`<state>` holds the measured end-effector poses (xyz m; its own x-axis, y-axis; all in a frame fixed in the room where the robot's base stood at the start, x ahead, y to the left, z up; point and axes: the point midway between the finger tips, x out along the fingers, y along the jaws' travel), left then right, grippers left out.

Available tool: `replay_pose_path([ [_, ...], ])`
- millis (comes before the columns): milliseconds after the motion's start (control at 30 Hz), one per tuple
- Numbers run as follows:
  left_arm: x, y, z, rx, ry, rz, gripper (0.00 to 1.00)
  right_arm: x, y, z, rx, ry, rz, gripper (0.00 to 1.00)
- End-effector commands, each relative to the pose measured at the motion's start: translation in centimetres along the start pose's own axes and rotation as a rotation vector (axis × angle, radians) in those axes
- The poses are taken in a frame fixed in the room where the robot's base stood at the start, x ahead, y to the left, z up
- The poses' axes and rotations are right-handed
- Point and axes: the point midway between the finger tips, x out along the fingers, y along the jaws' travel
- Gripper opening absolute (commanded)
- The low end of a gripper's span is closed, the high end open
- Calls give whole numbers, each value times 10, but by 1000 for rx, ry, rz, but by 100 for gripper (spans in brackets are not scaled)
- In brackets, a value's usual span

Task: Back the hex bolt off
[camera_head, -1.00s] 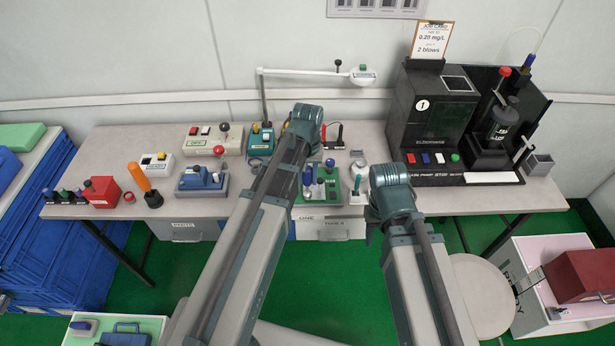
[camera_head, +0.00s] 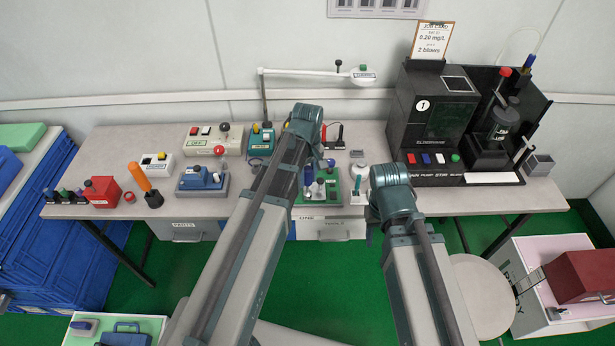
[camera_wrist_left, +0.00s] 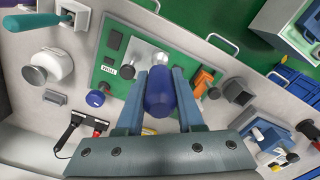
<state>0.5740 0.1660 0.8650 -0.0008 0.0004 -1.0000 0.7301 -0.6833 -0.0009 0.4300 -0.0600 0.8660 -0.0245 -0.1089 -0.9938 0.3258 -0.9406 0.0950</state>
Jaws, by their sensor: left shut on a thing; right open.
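My left gripper (camera_wrist_left: 160,76) is shut on a dark blue rounded handle (camera_wrist_left: 160,97), with one finger on each side of it. A silver metal part (camera_wrist_left: 160,59) shows just beyond the handle, over a green board (camera_wrist_left: 112,52). I cannot tell whether this is the hex bolt, as the handle and fingers hide what lies below. In the head view the green board (camera_head: 318,200) is on the bench, partly hidden by my left arm. My right gripper (camera_head: 369,234) is open at the bench's front edge, right of the board, and looks empty.
A black analyser (camera_head: 435,115) stands at the right of the bench. A blue tester (camera_head: 203,178), an orange-handled tool (camera_head: 143,180) and a red box (camera_head: 102,191) are to the left. A white lamp arm (camera_head: 310,72) spans behind.

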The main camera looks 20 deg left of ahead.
Motion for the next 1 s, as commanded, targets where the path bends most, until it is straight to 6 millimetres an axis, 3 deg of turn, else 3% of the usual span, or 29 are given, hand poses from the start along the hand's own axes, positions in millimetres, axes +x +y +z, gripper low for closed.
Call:
replay_pose_path([
  [367, 0, 0, 0, -40, 0, 0, 0, 0, 0, 0, 0, 0, 0, 50],
  [700, 0, -1, 0, -451, 0, 0, 0, 0, 0, 0, 0, 0, 0, 50],
  [1000, 0, -1, 0, -537, 0, 0, 0, 0, 0, 0, 0, 0, 0, 50],
])
